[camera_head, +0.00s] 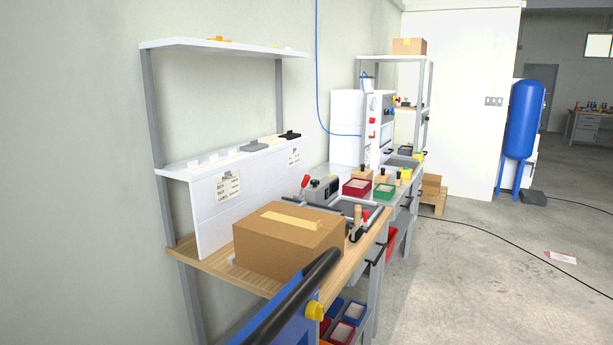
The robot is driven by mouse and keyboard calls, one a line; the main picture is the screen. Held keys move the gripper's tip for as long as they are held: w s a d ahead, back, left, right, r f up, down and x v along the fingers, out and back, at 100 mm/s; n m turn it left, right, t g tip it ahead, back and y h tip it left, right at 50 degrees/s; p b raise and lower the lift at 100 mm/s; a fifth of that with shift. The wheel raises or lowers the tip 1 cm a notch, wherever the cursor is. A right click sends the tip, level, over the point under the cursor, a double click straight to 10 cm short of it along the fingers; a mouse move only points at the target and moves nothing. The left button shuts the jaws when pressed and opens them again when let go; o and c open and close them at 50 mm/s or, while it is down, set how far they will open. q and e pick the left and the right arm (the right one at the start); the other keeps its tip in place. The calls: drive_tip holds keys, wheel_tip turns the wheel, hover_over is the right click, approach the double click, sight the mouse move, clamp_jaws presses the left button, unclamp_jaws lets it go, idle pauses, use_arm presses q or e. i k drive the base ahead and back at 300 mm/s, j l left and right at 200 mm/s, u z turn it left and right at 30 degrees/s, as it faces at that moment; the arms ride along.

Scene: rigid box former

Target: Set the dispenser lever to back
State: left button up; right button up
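A small grey device (322,191) stands on the workbench behind the cardboard box, with a red-tipped lever (305,182) upright at its left side. It may be the dispenser, but at this size I cannot be sure. A second red-tipped handle (365,215) stands by a wooden-handled tool (357,218) to the right of the box. A tall white machine (348,128) further back carries small red parts (371,135); I cannot tell whether one is a lever. Neither of my grippers is in view.
A closed, taped cardboard box (272,249) fills the near wooden bench (213,262). A blue panel (290,325) with a black bar (300,292) and yellow knob (315,310) stands in the foreground. Floor at right (470,285) is mostly clear, crossed by a black cable.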

sight(306, 178)
drive_tip(key=l+u, duration=0.4)
drive_tip(key=l, duration=1.15)
drive_tip(key=i+l+u, duration=0.2)
drive_tip(key=l, duration=0.2)
drive_tip(key=i+l+u, duration=0.15)
drive_tip(key=l, duration=0.3)
drive_tip(key=i+l+u, duration=0.2)
drive_tip(key=l, duration=0.25)
drive_tip(key=l+u, duration=0.2)
drive_tip(key=l, duration=0.25)
drive_tip(key=i+l+u, duration=0.15)
drive_tip(key=l, duration=0.3)
drive_tip(key=k, duration=0.05)
